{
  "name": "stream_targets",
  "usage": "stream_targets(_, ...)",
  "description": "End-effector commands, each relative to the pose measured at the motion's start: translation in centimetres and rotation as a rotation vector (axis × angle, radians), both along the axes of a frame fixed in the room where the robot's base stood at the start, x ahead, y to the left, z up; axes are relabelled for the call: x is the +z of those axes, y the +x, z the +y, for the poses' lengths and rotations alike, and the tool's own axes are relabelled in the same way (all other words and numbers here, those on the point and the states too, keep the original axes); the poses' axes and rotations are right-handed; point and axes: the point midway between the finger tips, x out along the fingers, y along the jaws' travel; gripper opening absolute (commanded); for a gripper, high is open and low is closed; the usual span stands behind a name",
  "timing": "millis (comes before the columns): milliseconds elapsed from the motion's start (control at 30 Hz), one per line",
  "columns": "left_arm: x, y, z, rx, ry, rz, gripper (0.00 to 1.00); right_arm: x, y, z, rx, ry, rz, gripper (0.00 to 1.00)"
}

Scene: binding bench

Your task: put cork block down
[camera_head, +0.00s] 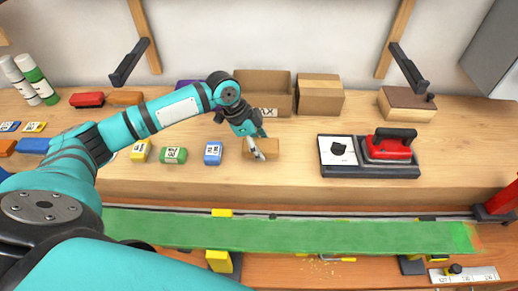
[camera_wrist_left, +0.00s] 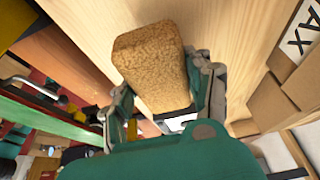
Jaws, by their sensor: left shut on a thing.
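The cork block (camera_head: 269,146) is a tan brick low over the wooden bench top, near its front edge. My left gripper (camera_head: 257,149) reaches down to it from behind and the left, and is shut on it. In the left wrist view the cork block (camera_wrist_left: 150,62) shows its grainy face between the two fingers of the left gripper (camera_wrist_left: 165,98). I cannot tell whether its underside touches the wood. My right gripper is not in view.
A blue block (camera_head: 213,153) and a green block (camera_head: 173,155) lie to the left. Boxes (camera_head: 320,97) stand behind. A green strip (camera_head: 290,236) runs along the front. Bare wood lies between block and tray.

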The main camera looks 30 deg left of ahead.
Motion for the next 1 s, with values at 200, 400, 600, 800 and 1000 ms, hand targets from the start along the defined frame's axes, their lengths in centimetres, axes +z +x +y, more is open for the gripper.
stream_targets(200,-2.3,-0.1,-0.1,0.001,-0.001,0.002,0.22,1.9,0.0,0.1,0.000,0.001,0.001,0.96)
stream_targets(400,-2.6,0.0,0.0,0.000,0.000,0.000,0.22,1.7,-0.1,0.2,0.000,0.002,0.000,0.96)
stream_targets(600,-3.1,0.0,0.0,0.001,-0.001,0.001,0.22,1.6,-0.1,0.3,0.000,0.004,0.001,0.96)
stream_targets(800,-3.7,-0.1,0.0,0.000,0.000,0.001,0.22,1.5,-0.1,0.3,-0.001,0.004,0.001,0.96)
stream_targets(1000,-4.0,-0.2,0.0,-0.001,0.002,0.005,0.69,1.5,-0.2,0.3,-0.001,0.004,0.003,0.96)
